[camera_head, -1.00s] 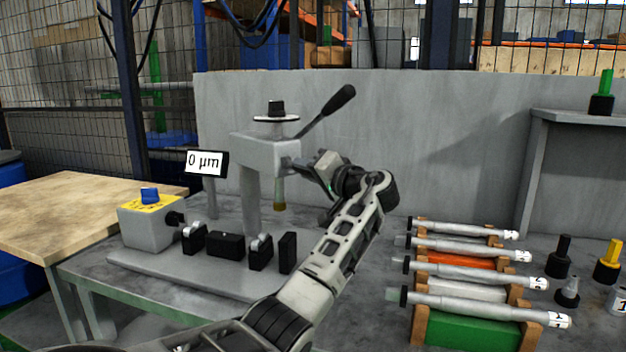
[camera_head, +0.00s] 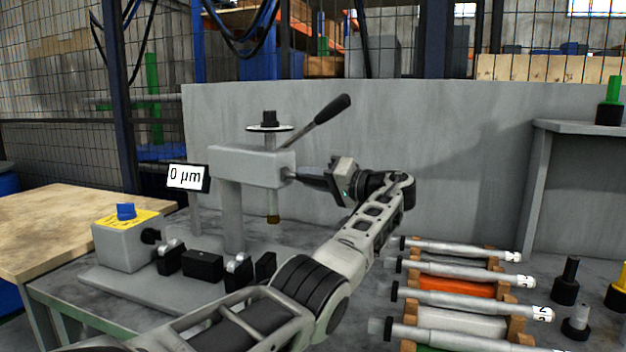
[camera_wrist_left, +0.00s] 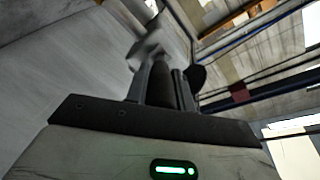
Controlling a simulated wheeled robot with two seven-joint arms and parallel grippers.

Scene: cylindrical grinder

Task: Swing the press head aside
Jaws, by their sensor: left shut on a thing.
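The press head (camera_head: 235,165) is a grey block on an upright post (camera_head: 231,215) on the bench. A lever (camera_head: 332,108) with a black grip rises from it to the right. Its spindle (camera_head: 272,190) hangs down beyond the post, above the base plate and clear of it. My left gripper (camera_head: 302,177) reaches in from the right and is shut on a small part at the right end of the head; the fingers hide most of that part. My right gripper is not in view.
A display (camera_head: 187,177) reading 0 µm and a grey box with a blue knob (camera_head: 125,212) stand at left. Black blocks (camera_head: 203,265) stand on the base plate. A rack with several shafts (camera_head: 460,272) is at right. A grey wall (camera_head: 450,120) stands behind.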

